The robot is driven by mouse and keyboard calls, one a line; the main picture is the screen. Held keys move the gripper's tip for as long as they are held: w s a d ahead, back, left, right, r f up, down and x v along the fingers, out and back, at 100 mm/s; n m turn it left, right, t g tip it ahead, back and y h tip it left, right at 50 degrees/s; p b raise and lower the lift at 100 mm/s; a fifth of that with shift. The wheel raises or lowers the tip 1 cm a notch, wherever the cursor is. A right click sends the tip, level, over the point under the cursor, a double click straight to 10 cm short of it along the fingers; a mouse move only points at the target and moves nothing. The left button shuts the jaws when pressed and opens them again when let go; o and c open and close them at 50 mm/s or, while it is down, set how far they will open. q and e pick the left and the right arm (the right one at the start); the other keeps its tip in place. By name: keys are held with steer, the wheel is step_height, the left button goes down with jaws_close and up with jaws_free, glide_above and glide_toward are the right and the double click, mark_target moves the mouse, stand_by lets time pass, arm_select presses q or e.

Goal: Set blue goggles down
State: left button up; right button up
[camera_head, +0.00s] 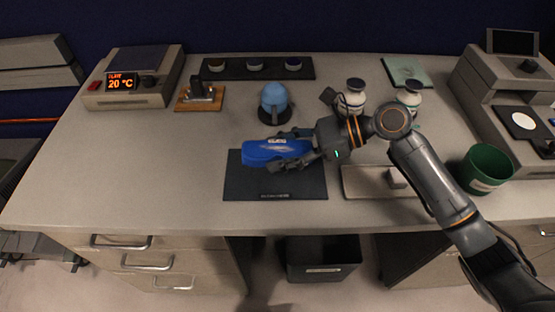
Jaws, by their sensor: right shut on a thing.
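The blue goggles (272,152) show in the head view at the middle of the bench, at the upper part of a dark rectangular mat (262,186). My right gripper (292,158) comes in from the right and is shut on the right end of the goggles. The fingers hide part of that end. I cannot tell whether the goggles touch the mat or hang just above it. The lower part of the mat is bare. My left gripper does not show.
A light blue rounded object on a dark stand (274,102) is behind the goggles. White jars (355,92) stand behind my right arm. A green bin (485,168) is at the right. A hotplate-like device (135,78) is at the back left. The bench's left front is clear.

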steer(key=f, duration=0.3)
steer(key=shift+w+a+f, duration=0.2)
steer(key=shift+w+a, duration=0.05)
steer(key=shift+a, duration=0.1)
steer(key=shift+f, duration=0.3)
steer(key=o, duration=1.2)
steer(key=shift+f, duration=0.1)
steer(key=shift+c, duration=0.2)
steer(key=v, duration=1.2)
steer(key=shift+d+b, duration=0.1)
steer(key=shift+b, duration=0.3)
